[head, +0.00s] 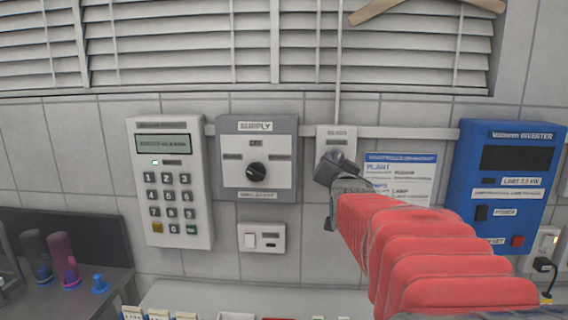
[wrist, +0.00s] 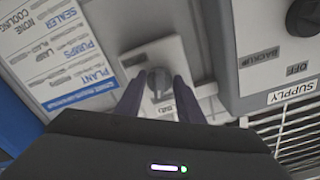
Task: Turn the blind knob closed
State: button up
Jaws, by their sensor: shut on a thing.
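The blind control is a small pale plate (head: 337,137) on the tiled wall, with a thin rod running up from it to the window blind (head: 180,45). My gripper (head: 335,168) is in front of the plate and hides its lower part and the knob in the head view. In the wrist view, the dark knob (wrist: 158,80) stands out from the plate (wrist: 141,65). The two dark fingers of my gripper (wrist: 158,92) are shut on the knob, one on each side. The blind's slats lie about level, with dark lines between them.
Left of the plate is the grey supply switch box (head: 230,178) with a black dial. A keypad unit (head: 152,202) hangs further left. A paper notice (head: 412,163) is close on the right, then a blue inverter (head: 548,165). A small switch plate (head: 262,252) is below.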

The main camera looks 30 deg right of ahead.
jog(key=n, duration=0.2)
jog(key=f+n, duration=0.1)
jog(key=n, duration=0.2)
jog(key=shift+s+d+n, duration=0.1)
jog(key=shift+d+n, duration=0.05)
jog(key=shift+n, duration=0.15)
dwell(0.4)
jog(key=o, duration=0.7)
jog(key=shift+r, duration=0.1)
jog(key=o, duration=0.4)
jog(key=shift+r, duration=0.2)
jog(key=shift+c, duration=0.2)
jog(key=shift+s, duration=0.15)
jog(key=v, duration=1.3)
jog(key=shift+a, duration=0.25)
